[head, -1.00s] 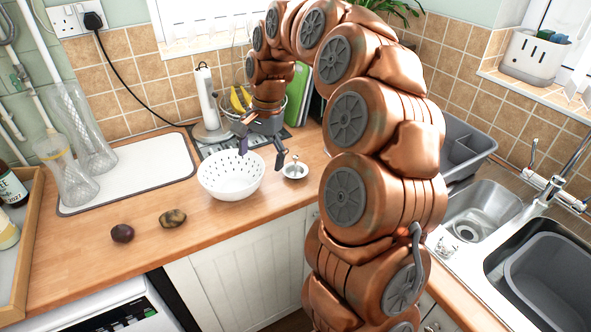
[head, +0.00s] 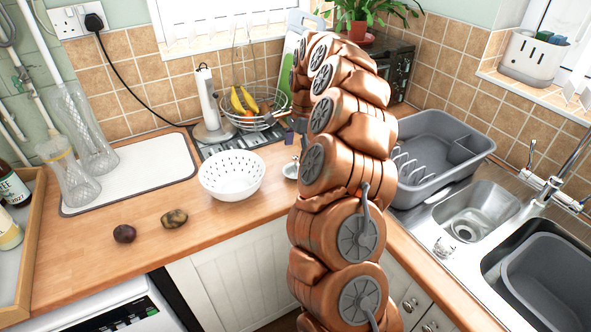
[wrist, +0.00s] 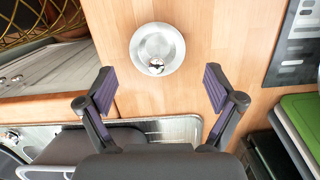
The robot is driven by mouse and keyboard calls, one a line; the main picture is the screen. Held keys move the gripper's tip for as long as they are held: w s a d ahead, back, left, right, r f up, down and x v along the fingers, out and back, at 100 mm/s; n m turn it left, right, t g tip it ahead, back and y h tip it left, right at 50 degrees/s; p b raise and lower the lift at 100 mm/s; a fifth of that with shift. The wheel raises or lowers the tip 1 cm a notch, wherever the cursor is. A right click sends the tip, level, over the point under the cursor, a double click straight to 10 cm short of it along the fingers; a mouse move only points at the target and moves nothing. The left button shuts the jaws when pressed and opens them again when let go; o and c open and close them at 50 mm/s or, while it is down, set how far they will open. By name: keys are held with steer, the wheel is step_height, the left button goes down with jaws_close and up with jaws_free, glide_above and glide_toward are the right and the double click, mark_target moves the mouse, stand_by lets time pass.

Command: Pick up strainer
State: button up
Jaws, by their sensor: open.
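The strainer, a small round silver metal dish with a knob in its middle (wrist: 157,46), lies on the wooden worktop. In the head view the strainer (head: 290,171) shows to the right of a white perforated bowl (head: 232,176), its right side partly hidden by my arm. My gripper (wrist: 159,89) is open and empty, its two dark fingers with purple pads spread wide. In the wrist view the strainer is just above the gap between the fingertips, touched by neither. In the head view my gripper is mostly hidden behind my arm.
A wire fruit basket (head: 258,108) and a paper towel holder (head: 211,110) stand behind the white bowl. A grey dish rack (head: 440,150) and sink (head: 480,212) are at the right.

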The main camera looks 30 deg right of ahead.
mark_target(295, 160)
steer(key=shift+s+a+f+p, duration=0.1)
steer(key=shift+f+p, duration=0.4)
steer(key=shift+f, duration=0.15)
steer(key=shift+s+a+f+p, duration=0.1)
steer(key=shift+f+p, duration=0.35)
steer(key=shift+f, duration=0.15)
steer(key=shift+a+f+p, duration=0.2)
steer(key=shift+f+p, duration=0.25)
steer(key=shift+f, duration=1.1)
steer(key=shift+c, duration=0.4)
steer(key=c, duration=1)
steer(key=shift+o, duration=0.2)
steer(key=shift+r+b, duration=1.1)
steer(key=shift+r, duration=0.65)
steer(key=s+a+b, duration=0.2)
steer(key=s+a, duration=0.1)
steer(key=s, duration=0.4)
steer(key=s+a+r+b, duration=0.1)
steer(key=s+a+b, duration=0.2)
steer(key=s, duration=0.4)
steer(key=shift+s+a+r, duration=0.15)
steer(key=shift+s+r, duration=0.1)
steer(key=shift+s, duration=0.05)
